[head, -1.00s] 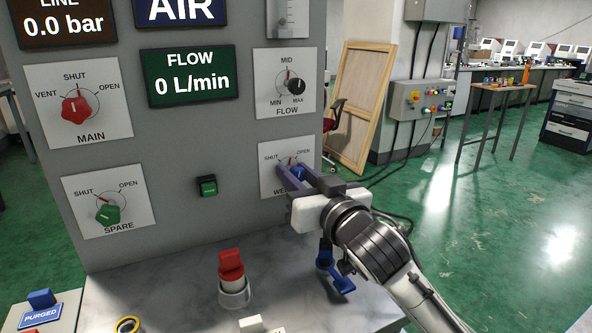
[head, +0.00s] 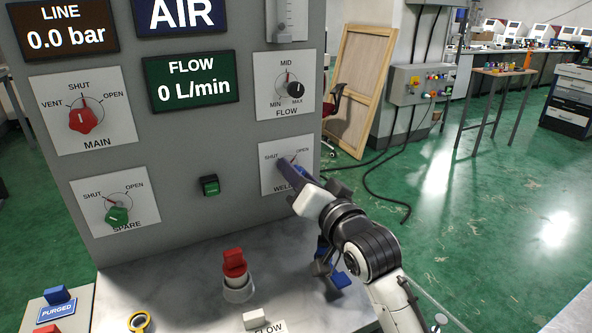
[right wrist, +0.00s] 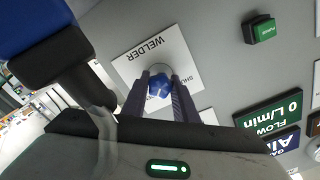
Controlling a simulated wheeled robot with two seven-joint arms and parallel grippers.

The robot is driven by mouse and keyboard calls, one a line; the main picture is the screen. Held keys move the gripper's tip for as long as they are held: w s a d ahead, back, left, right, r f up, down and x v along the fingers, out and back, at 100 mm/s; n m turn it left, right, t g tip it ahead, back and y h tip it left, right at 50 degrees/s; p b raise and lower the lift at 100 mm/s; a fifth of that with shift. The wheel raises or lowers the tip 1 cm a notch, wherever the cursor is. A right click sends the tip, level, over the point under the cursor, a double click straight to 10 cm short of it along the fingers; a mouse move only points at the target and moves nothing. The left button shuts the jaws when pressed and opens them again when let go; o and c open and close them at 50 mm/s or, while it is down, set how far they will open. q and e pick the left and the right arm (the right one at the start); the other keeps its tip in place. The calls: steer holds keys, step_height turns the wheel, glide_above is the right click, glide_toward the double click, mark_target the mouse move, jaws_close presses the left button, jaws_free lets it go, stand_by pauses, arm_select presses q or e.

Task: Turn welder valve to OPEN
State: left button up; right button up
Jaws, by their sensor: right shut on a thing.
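The WELDER plate (head: 267,183) is at the lower right of the grey panel, with SHUT on its left and OPEN on its upper right. My right gripper (head: 287,170) reaches it from the right and is shut on the blue welder knob. Its fingers hide most of the knob in the head view. In the right wrist view, the blue knob (right wrist: 159,88) sits between the two fingertips of the right gripper (right wrist: 161,82), in front of the plate (right wrist: 128,68). I cannot read clearly where the knob points. My left gripper is not in view.
The red MAIN knob (head: 83,119), green SPARE knob (head: 116,215) and black FLOW knob (head: 295,90) share the panel. A green button (head: 209,185) sits left of the welder plate. On the ledge below stands a red-topped control (head: 235,264); a blue fitting (head: 341,280) is under my right arm.

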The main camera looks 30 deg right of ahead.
stand_by(0.3)
steer(key=o, duration=1.1)
steer(key=shift+c, duration=0.2)
steer(key=s, duration=1)
steer(key=shift+s+a, duration=0.15)
steer(key=shift+a, duration=0.15)
